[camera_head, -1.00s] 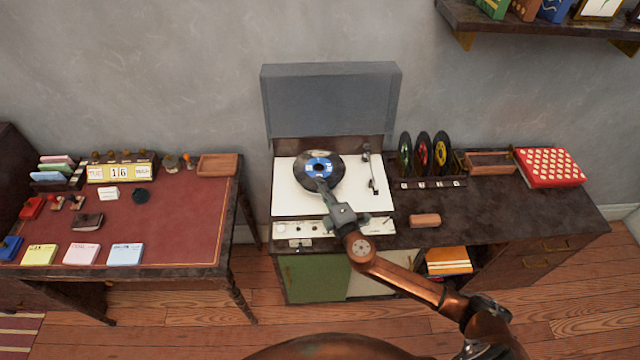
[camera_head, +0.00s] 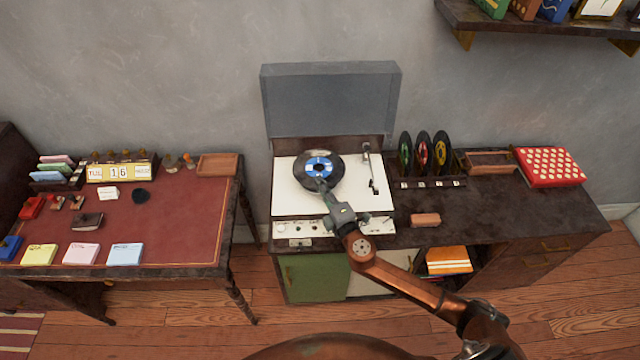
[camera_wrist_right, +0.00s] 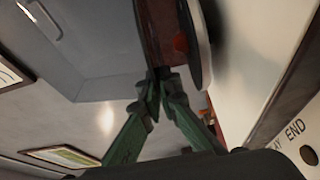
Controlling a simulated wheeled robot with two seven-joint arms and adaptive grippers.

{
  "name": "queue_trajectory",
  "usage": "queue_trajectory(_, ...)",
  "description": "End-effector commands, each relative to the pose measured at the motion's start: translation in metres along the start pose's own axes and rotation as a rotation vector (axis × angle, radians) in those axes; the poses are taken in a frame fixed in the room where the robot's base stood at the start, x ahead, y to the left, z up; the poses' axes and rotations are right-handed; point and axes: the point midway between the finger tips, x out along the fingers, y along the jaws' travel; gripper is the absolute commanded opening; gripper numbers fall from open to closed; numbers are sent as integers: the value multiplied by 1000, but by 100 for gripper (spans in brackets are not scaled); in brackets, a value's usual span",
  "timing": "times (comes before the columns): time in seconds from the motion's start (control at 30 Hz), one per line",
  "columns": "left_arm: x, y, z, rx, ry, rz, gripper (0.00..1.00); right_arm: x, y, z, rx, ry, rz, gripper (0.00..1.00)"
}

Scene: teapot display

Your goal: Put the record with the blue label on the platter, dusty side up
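The record with the blue label (camera_head: 333,179) lies over the platter of the white record player (camera_head: 285,195), label facing up. A pale, dusty-looking patch shows on its upper face. It hides most of the platter. In the right wrist view the record (camera_wrist_right: 194,45) is a thin dark disc with a pale rim beside it. My right gripper (camera_head: 322,185) reaches over the record's near edge. In the right wrist view its fingertips (camera_wrist_right: 160,76) are together, and the disc appears apart from them. My left gripper is out of view.
The grey lid (camera_head: 330,100) stands open behind the player. The tonearm (camera_head: 370,170) is right of the record. Several upright records (camera_head: 423,153) stand in a rack farther right. A small brown block (camera_head: 425,220) lies in front. A red-topped desk (camera_head: 180,225) is at left.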

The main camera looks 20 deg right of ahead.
Motion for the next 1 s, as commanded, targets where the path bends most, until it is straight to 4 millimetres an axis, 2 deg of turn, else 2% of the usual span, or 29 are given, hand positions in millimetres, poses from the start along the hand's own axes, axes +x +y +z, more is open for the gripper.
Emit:
queue_trajectory(0.07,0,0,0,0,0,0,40,0,0,0,0,0,1,8)
queue_trajectory(0.3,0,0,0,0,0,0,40,0,0,0,0,0,1,24)
queue_trajectory(0.67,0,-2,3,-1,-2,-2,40,-5,-1,0,0,0,-2,25)
queue_trajectory(0.77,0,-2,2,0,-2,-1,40,-17,-1,0,2,1,-2,25)
queue_trajectory(1.0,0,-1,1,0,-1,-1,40,-67,-1,0,2,-1,-3,25)
